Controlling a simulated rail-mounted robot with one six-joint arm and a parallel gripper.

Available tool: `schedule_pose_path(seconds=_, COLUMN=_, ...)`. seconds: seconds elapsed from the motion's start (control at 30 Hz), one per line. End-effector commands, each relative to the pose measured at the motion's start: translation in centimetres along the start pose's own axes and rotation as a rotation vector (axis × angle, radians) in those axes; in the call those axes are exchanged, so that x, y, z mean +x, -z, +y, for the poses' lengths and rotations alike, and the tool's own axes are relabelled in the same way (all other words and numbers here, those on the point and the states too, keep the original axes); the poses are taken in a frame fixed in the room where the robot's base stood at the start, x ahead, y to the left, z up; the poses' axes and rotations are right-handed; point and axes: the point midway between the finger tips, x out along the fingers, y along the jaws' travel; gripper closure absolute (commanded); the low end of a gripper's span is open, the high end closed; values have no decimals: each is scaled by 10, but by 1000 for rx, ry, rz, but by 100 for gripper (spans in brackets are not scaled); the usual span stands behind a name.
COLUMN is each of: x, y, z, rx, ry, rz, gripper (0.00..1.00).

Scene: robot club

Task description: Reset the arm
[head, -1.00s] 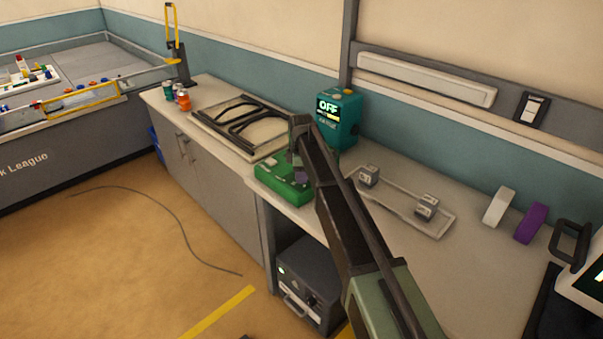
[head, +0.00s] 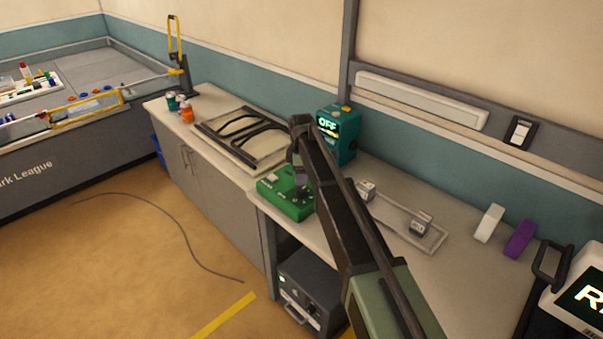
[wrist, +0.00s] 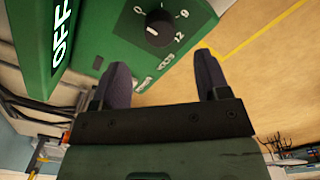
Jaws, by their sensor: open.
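My gripper (wrist: 163,82) is open, its two dark fingers apart with nothing between them. In the wrist view it is over a green box (wrist: 122,25) that has a black dial with numbers around it and a raised part reading "OFF". In the head view my arm reaches across the counter, with its end at the green box (head: 284,196); the fingers are mostly hidden there. I cannot tell whether they touch the box.
A teal device (head: 340,135) reading "OFF" stands behind the arm. A tray (head: 436,239) with grey blocks lies to the right. White (head: 489,223) and purple (head: 520,239) blocks stand further right. Open floor is at left.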

Motion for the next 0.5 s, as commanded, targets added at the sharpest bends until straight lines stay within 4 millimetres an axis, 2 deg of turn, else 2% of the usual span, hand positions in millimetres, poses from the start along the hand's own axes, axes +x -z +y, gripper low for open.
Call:
schedule_pose_path(seconds=0.03, x=-24, y=0, z=0, rx=0, ry=0, rz=0, gripper=31)
schedule_pose_path(seconds=0.1, x=-32, y=0, z=0, rx=0, ry=0, rz=0, gripper=31)
schedule_pose_path(seconds=0.5, x=-32, y=0, z=0, rx=16, ry=0, rz=0, gripper=31)
